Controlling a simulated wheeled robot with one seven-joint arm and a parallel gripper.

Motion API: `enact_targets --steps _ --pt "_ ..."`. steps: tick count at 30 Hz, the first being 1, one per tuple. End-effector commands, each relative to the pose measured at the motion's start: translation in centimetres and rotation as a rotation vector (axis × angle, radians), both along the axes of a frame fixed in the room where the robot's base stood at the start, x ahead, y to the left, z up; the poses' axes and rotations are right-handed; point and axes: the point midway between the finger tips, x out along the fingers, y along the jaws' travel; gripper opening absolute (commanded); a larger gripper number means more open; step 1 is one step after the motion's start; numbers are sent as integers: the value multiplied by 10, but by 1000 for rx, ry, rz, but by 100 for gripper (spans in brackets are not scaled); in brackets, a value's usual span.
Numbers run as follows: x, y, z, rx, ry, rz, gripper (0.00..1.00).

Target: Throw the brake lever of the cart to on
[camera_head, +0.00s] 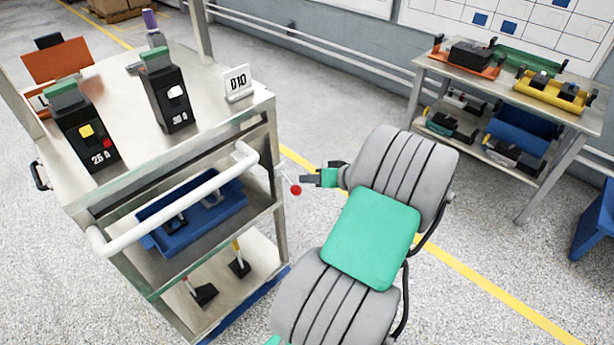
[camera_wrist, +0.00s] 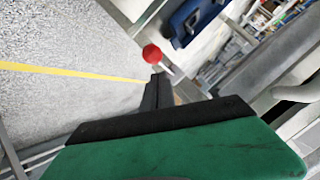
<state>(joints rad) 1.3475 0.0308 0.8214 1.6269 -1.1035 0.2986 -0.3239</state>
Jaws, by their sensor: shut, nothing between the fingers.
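The cart (camera_head: 215,112) stands at the left, a metal trolley with a white push handle (camera_head: 180,195). Its brake lever has a red ball knob (camera_head: 295,190) on a thin rod at the cart's right side. In the wrist view the red knob (camera_wrist: 151,53) is just beyond the fingertips. My gripper (camera_head: 308,178) is shut and empty, beside the knob on its right and slightly above it in the head view. The closed fingers (camera_wrist: 157,82) point at the knob; I cannot tell whether they touch it.
A workbench (camera_head: 560,110) with bins stands at the back right. Floor with a yellow line lies between.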

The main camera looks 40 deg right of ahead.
Motion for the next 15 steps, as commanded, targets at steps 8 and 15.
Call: enact_targets --steps 8,15 --pt "-2 0 -23 0 1 -1 0" --pt "-1 0 -33 -1 1 -1 0"
